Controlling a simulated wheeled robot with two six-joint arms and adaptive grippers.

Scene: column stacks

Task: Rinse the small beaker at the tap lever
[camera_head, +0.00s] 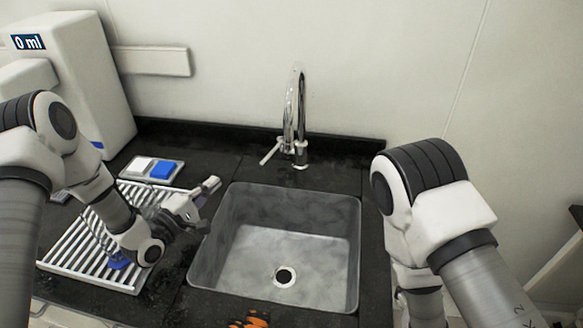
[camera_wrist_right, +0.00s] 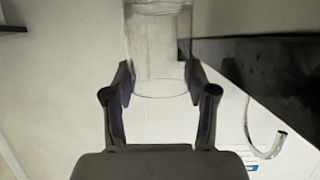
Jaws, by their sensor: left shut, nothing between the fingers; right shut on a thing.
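The small beaker (camera_wrist_right: 158,50) is clear glass and shows in the right wrist view. My right gripper (camera_wrist_right: 160,82) is shut on it, one finger on each side. In the head view the right gripper and beaker are out of sight behind my right arm and the frame edge. The chrome tap (camera_head: 297,105) stands behind the sink, with its tap lever (camera_head: 269,152) pointing to the left. The tap spout also shows in the right wrist view (camera_wrist_right: 268,152). My left gripper (camera_head: 207,207) is shut and empty, above the sink's left edge, in front of and left of the lever.
The grey sink (camera_head: 240,262) is empty, with a dark drain hole. A white slatted rack (camera_head: 72,250) lies to its left, and a blue thing (camera_head: 119,262) shows there. A blue and white pad (camera_head: 163,169) and a white dispenser (camera_head: 85,75) reading "0 ml" stand behind.

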